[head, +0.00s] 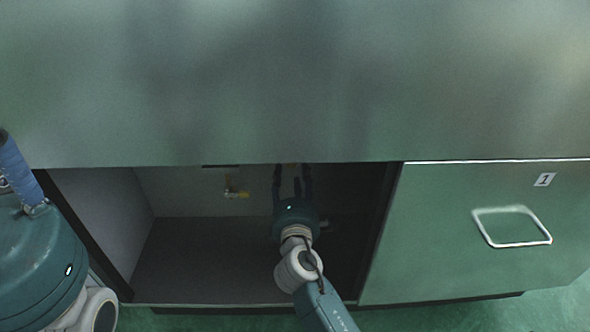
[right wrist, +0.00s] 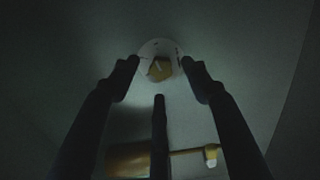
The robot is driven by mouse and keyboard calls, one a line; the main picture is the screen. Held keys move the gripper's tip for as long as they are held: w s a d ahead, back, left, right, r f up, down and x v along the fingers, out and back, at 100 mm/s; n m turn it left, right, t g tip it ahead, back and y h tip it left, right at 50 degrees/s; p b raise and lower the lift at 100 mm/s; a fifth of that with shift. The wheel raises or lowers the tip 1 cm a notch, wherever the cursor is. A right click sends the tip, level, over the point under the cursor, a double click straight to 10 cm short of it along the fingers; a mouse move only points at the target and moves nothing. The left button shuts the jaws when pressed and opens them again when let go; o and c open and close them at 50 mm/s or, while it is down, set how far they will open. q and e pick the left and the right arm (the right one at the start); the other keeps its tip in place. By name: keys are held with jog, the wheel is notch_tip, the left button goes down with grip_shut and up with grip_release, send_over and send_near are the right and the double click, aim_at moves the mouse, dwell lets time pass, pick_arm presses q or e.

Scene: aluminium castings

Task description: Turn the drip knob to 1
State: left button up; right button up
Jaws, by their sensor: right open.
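In the head view my right gripper (head: 291,178) reaches into the open cabinet bay, and the cabinet's upper edge hides the knob region. Part of my left gripper (head: 20,172) shows at the left edge; its jaws are not clear.
A brass fitting (head: 236,193) is on the bay's back wall, left of my right gripper. A brass pipe (right wrist: 135,158) with a pale end lies below the knob. The bay's side walls and overhanging front panel (head: 300,80) bound the arm. A door (head: 440,230) labelled 1 stands right.

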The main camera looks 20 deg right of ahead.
aim_at(293, 167)
jog(key=shift+b+x, duration=0.3)
jog(key=shift+x, duration=1.4)
jog(key=shift+d, duration=0.1)
jog(key=c, duration=1.2)
